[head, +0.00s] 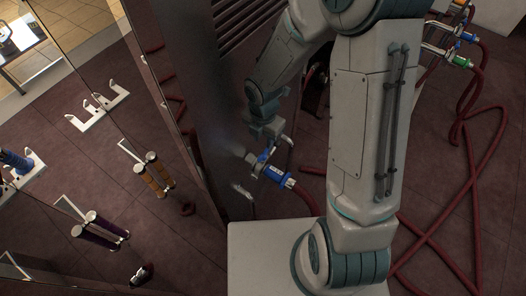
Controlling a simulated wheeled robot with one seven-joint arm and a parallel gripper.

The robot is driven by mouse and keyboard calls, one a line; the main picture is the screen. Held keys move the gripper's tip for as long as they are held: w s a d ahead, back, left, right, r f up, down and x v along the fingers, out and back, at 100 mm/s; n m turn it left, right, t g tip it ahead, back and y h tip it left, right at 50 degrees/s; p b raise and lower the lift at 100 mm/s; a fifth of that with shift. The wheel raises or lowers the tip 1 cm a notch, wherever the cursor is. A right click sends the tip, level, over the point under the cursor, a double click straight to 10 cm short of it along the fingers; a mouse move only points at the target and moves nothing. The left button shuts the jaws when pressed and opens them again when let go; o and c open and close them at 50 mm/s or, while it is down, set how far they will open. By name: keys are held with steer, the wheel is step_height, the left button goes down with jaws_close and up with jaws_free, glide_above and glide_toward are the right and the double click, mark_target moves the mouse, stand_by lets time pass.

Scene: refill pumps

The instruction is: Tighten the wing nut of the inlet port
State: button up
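The inlet port fitting, a grey metal coupling with a blue body (273,172), sticks out from the dark cabinet wall near the picture's middle. A red hose end is joined to its lower right. My gripper (268,134) is just above the fitting, at the end of my pale grey arm that comes down from the top. It overlaps the top of the fitting in this view, so I cannot tell whether it touches. The fingers are small and partly hidden, so their opening is unclear. I cannot make out the wing nut clearly. A faint pale haze hangs left of the fitting.
The dark cabinet wall (197,75) stands close to the left of the gripper. Red hoses (465,190) lie looped on the dark tiled floor at right. More blue and green fittings (462,62) sit at upper right. Orange cylinders (158,178) and white brackets (98,109) are at left.

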mark_target(263, 153)
step_height(263, 153, down, 8)
steer(key=shift+r+b, duration=0.2)
steer(key=shift+b, duration=0.25)
jaws_close()
